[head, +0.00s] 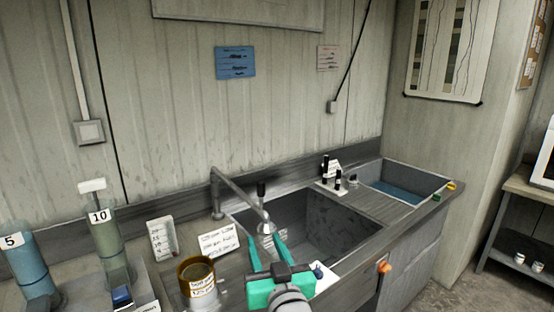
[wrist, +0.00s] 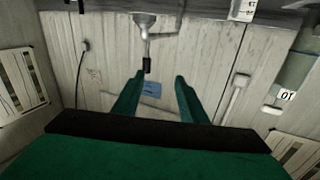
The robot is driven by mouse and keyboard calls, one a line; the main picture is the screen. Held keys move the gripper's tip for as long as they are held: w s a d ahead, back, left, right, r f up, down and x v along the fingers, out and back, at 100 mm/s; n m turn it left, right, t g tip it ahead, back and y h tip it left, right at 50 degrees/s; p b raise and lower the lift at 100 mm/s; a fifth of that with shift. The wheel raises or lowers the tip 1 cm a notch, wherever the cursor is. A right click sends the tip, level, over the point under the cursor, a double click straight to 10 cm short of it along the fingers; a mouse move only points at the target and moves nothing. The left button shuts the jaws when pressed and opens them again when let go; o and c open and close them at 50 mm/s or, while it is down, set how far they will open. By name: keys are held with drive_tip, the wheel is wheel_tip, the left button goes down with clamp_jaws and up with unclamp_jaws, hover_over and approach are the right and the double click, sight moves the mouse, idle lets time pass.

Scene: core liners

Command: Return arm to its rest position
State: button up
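My gripper (head: 265,240), with green fingers and body, is at the bottom centre of the head view, over the front left part of the sink (head: 330,222). Its fingers are apart and point toward the tap (head: 240,198). In the wrist view the gripper (wrist: 158,78) also shows two separated fingers with nothing held between them. That view appears upside down, with the wall and the tap (wrist: 145,30) beyond the fingertips. I cannot tell how close the fingers are to the tap spout.
An amber beaker (head: 198,282) stands left of my gripper, near a handwritten card (head: 219,240). Cylinders marked 5 (head: 27,262) and 10 (head: 108,240) stand at left. A rack with black-topped items (head: 331,178) stands behind the sink; a water-filled basin (head: 395,190) is at right.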

drive_tip(key=s+d+f+m+h, duration=0.1)
drive_tip(key=s+f, duration=0.4)
drive_tip(key=f, duration=0.4)
drive_tip(key=s+f+m+h, duration=0.2)
drive_tip(key=s+f, duration=0.3)
drive_tip(key=f, duration=0.4)
drive_tip(key=s+d+f+m+h, duration=0.1)
drive_tip(key=s+f, duration=0.4)
drive_tip(key=f, duration=0.5)
drive_tip(key=s+f+g, duration=0.1)
drive_tip(key=s+f, duration=0.2)
drive_tip(key=s, duration=1.1)
drive_tip(key=s+f+n+g+h, duration=0.1)
drive_tip(key=s+f, duration=0.2)
drive_tip(key=s, duration=1.1)
drive_tip(key=shift+s+d, duration=0.25)
drive_tip(key=shift+d, duration=0.1)
drive_tip(key=shift+w, duration=0.1)
